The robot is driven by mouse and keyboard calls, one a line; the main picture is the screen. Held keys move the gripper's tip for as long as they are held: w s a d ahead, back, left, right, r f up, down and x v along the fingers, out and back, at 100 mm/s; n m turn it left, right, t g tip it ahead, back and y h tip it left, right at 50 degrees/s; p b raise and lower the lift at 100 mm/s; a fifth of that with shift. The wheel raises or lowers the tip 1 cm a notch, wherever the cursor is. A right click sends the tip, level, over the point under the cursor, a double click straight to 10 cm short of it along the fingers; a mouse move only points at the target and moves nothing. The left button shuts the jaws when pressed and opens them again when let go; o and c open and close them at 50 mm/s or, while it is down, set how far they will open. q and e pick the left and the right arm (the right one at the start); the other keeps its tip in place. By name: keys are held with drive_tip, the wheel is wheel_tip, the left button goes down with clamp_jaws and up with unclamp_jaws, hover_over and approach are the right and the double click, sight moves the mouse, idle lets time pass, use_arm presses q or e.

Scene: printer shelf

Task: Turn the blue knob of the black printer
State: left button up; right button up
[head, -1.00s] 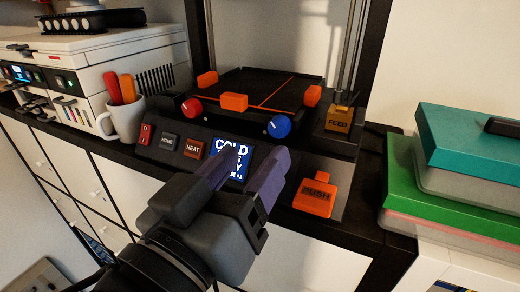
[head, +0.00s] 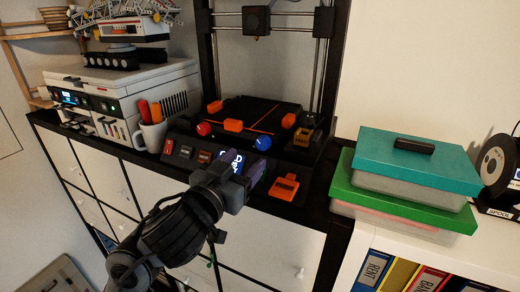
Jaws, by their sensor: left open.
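The black printer (head: 208,139) stands on the shelf, with an orange-clipped print bed (head: 270,112) and a sloped front panel. Its blue knob (head: 263,143) is at the front right corner of the bed, and a red knob (head: 204,129) is at the front left. My left gripper (head: 247,168) is open and empty, in front of the panel. Its fingers point up and right, just below the blue knob in the picture, and partly cover the lit screen (head: 230,163). I cannot tell whether they touch the panel. My right gripper is not in view.
An orange tag (head: 284,188) lies right of the gripper. A white mug (head: 152,134) with orange-handled tools and a white machine (head: 118,95) stand left. Teal-lidded (head: 418,156) and green-lidded (head: 396,202) boxes are stacked right. Black printer posts (head: 330,60) rise behind the bed.

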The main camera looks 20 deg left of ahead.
sight(261, 145)
use_arm(q)
drive_tip(key=w, duration=0.5)
drive_tip(key=shift+w+d+r, duration=0.1)
drive_tip(key=shift+w+d, duration=0.05)
drive_tip(key=shift+d, duration=0.1)
drive_tip(key=shift+w+d, duration=0.1)
drive_tip(key=shift+w, duration=0.85)
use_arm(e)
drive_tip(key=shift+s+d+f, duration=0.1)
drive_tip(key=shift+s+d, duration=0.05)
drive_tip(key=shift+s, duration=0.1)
use_arm(q)
drive_tip(key=c, duration=1)
drive_tip(key=shift+c, duration=0.2)
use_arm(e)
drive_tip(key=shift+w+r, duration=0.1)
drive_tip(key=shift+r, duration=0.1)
use_arm(q)
drive_tip(key=n+p, duration=0.3)
drive_tip(key=n, duration=0.2)
drive_tip(key=shift+n+p, duration=0.75)
drive_tip(key=shift+n, duration=0.55)
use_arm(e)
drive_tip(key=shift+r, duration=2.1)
